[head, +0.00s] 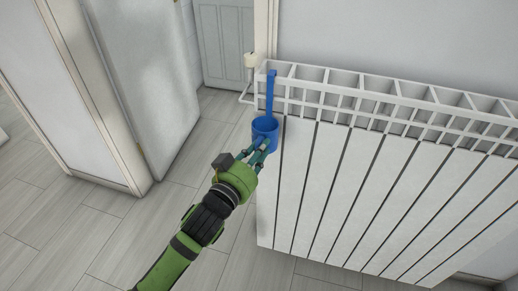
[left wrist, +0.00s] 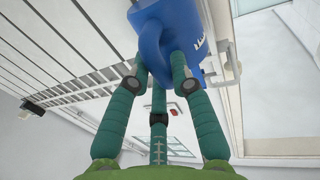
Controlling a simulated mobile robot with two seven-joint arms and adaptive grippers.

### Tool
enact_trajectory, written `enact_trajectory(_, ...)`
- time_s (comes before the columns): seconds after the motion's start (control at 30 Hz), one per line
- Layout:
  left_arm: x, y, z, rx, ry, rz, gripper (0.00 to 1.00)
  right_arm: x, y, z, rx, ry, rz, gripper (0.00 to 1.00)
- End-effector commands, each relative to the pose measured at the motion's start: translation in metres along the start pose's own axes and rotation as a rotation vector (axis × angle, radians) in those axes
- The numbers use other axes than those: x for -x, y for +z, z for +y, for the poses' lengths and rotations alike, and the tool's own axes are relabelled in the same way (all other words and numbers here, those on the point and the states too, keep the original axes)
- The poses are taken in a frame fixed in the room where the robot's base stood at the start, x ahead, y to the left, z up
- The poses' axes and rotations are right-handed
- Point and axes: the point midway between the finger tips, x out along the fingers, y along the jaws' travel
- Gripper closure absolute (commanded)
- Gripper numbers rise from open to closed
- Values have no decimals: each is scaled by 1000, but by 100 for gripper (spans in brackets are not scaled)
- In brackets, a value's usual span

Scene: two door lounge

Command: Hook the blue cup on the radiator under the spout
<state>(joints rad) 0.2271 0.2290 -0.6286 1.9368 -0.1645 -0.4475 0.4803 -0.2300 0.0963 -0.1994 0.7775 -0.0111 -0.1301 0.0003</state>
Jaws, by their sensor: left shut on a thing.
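The blue cup (head: 265,127) is at the left end of the white radiator (head: 340,185), in front of its upper part. A long blue strip (head: 270,92) rises from the cup to the radiator's top rail. I cannot tell whether its top end is over the rail. My left gripper (head: 260,148) is shut on the cup from below and in front. In the left wrist view the cup (left wrist: 167,35) sits between the green fingers (left wrist: 158,70). The spout cannot be made out clearly. My right gripper is not in view.
A cream valve and pipe (head: 250,62) stand at the radiator's left end, close to the cup. Behind are a grey panelled door (head: 224,40) and, to the left, an open white door (head: 145,80). The wooden floor (head: 110,225) is clear at lower left.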

Motion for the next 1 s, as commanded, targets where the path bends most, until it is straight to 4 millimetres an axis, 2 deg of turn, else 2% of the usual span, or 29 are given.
enact_trajectory(0.27, 0, 6, 0, 0, 0, 1, 100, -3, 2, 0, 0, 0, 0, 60)
enact_trajectory(0.3, 0, 5, 0, 0, 0, 2, 70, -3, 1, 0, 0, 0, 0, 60)
enact_trajectory(0.33, 0, 5, 0, 0, 0, 1, 57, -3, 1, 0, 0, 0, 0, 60)
enact_trajectory(0.37, 0, 5, 0, 0, 0, 1, 50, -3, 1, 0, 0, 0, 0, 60)
enact_trajectory(0.6, 0, 6, 0, 0, 0, 0, 50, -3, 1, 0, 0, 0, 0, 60)
enact_trajectory(0.7, 0, 7, 0, 0, 0, -2, 26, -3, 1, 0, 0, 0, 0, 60)
enact_trajectory(1.0, 0, 6, 0, 0, 0, -1, 26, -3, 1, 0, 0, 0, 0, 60)
